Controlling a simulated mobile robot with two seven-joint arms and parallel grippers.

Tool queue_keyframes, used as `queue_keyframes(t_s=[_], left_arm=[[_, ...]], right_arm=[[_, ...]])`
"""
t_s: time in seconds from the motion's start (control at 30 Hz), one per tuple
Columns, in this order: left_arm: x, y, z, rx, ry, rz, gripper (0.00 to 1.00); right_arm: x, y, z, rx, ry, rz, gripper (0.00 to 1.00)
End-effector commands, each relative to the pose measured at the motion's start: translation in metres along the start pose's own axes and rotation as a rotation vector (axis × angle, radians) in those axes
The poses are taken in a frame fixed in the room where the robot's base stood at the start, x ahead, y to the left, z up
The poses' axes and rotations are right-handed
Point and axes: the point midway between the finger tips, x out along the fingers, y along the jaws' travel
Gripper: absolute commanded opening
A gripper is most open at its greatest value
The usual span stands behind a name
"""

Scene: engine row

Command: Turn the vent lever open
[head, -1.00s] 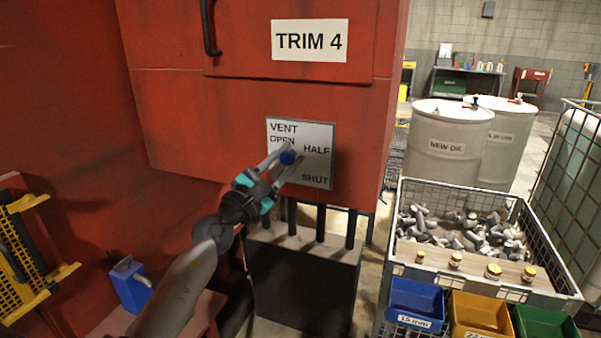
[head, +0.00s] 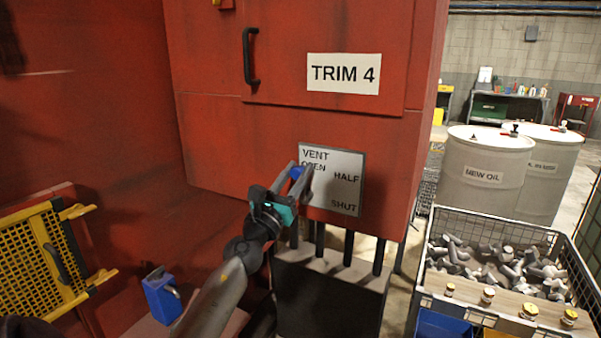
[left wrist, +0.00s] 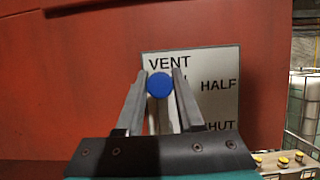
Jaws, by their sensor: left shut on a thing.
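The vent plate (head: 336,187) is a pale label marked VENT, OPEN, HALF and SHUT on the lower front of the red TRIM 4 cabinet; it also shows in the left wrist view (left wrist: 218,110). The vent lever shows its round blue knob (head: 296,173) over the plate's left side, just beside the word OPEN. In the left wrist view the knob (left wrist: 159,84) covers part of that word. My left gripper (head: 301,180) is shut on the lever at the knob, one finger on each side. The gripper hides most of the lever's bar. My right gripper is out of view.
A black door handle (head: 250,56) is higher on the cabinet. A wire crate of metal parts (head: 500,265) stands at the right, with pale drums (head: 482,180) behind. A blue container (head: 161,295) and yellow grating (head: 45,258) are at lower left.

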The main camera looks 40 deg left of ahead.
Motion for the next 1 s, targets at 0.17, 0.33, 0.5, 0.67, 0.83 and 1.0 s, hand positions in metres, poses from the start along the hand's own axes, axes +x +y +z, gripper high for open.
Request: queue_keyframes(t_s=[0.17,0.33,0.5,0.67,0.83,1.0], left_arm=[[0.0000,0.0024,0.0001,-0.015,0.000,0.010,0.00],[-0.0001,0.0027,0.0000,-0.017,-0.001,0.011,0.00],[-0.0001,0.0028,0.0000,-0.017,-0.001,0.011,0.00],[-0.0001,0.0025,0.0000,-0.016,0.000,0.010,0.53],[-0.0001,0.0021,-0.0001,-0.015,0.000,0.009,0.66],[-0.0002,0.0018,-0.0001,-0.015,0.000,0.008,0.66]], right_arm=[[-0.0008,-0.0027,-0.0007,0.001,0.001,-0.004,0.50],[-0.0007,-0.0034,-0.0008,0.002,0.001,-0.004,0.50],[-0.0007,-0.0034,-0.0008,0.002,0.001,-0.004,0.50],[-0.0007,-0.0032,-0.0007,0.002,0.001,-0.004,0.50],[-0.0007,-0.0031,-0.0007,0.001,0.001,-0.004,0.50],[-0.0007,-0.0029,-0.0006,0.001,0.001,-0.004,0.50]])
